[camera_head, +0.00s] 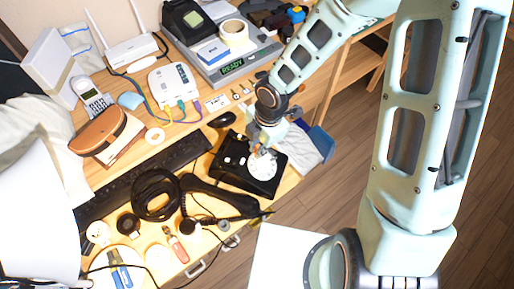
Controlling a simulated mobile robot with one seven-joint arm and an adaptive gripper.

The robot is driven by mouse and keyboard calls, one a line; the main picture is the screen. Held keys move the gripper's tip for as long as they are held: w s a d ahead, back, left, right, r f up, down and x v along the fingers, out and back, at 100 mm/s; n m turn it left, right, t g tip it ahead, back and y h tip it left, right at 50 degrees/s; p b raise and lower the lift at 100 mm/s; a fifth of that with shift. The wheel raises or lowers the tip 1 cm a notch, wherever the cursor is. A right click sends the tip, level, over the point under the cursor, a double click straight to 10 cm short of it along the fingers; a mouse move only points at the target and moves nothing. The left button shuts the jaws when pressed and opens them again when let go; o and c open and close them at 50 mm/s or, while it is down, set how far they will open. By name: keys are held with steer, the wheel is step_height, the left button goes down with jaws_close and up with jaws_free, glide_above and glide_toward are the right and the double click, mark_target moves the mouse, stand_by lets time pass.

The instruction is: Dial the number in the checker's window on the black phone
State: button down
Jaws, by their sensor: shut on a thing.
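The black phone (230,166) sits near the table's front edge, its white round dial (262,170) facing up. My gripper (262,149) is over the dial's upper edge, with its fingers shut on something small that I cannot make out. Whether the tips touch the dial is unclear. The black handset (225,197) lies off the phone, in front of it, with a coiled cord (155,196) to its left. The checker (226,71) is a grey unit at the back, and its window (232,66) shows "READY" in green. No number is readable there.
A black keyboard (150,175) and mouse (222,119) lie left of and behind the phone. A white router (174,82), cordless phone (93,100) and brown case (105,133) stand at the back left. Pliers (119,268) and a red-handled tool (177,246) lie in front. A blue-and-white item (312,145) lies right.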

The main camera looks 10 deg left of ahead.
steer(key=shift+w+d+f, duration=0.15)
steer(key=shift+w+d, duration=0.2)
steer(key=shift+w, duration=0.1)
steer(key=shift+w+d+p, duration=0.1)
steer(key=shift+d+p, duration=0.05)
steer(key=shift+p, duration=0.15)
steer(key=shift+w+d+f, duration=0.2)
steer(key=shift+w+d, duration=0.05)
steer(key=shift+d, duration=0.1)
stand_by(0.3)
steer(key=shift+w+d+f, duration=0.1)
steer(key=shift+d+f, duration=0.15)
steer(key=shift+d, duration=0.45)
